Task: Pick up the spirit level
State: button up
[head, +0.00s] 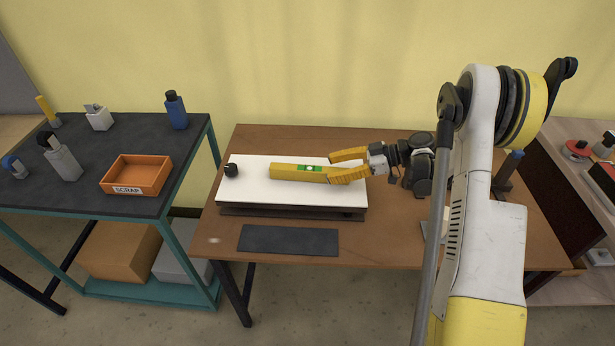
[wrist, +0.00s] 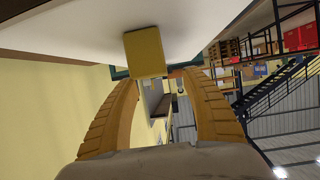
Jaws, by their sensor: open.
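The spirit level (head: 290,171) is a yellow bar with a green vial. It lies on the white top of the lightbox (head: 248,190) on the brown table. In the wrist view the yellow end of the spirit level (wrist: 144,50) shows beyond the fingertips, on the white panel (wrist: 85,28). My gripper (head: 345,167) is open, its yellow fingers on either side of the level's right end in the head view. In the wrist view my gripper (wrist: 160,85) has a gap between its fingers. I cannot tell whether either finger touches the level.
A dark side table at left holds an orange scrap bin (head: 137,174) and a blue bottle (head: 176,111). The brown table (head: 265,137) is clear behind the lightbox.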

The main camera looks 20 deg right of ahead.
aim_at(318, 169)
jog(key=b+x, duration=0.1)
jog(key=x, duration=0.1)
jog(key=b+x, duration=0.1)
jog(key=x, duration=0.2)
jog(key=b+x, duration=0.1)
jog(key=x, duration=0.1)
jog(key=shift+w+a+r, duration=0.1)
jog(key=shift+w+a, duration=0.1)
jog(key=shift+w, duration=0.15)
grip_shut()
